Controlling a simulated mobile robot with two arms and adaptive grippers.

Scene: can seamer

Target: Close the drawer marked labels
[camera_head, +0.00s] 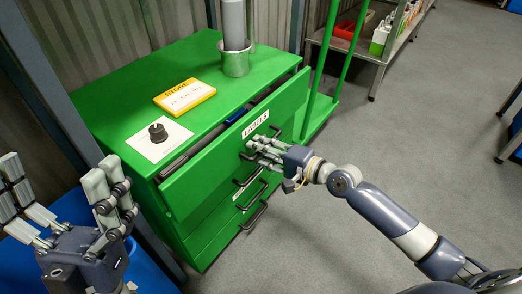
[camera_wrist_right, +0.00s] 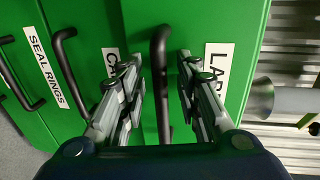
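The drawer marked LABELS (camera_head: 228,148) is the top drawer of a green cabinet and stands partly pulled out, with its inside showing behind the front. Its white label (camera_wrist_right: 217,72) also shows in the right wrist view. My right gripper (camera_head: 259,150) is at the drawer front, just below the label. In the right wrist view the dark drawer handle (camera_wrist_right: 160,85) lies between its spread fingers, with gaps on both sides. My left gripper (camera_head: 58,185) is open and empty at the far left, away from the cabinet.
Lower drawers with handles are shut.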

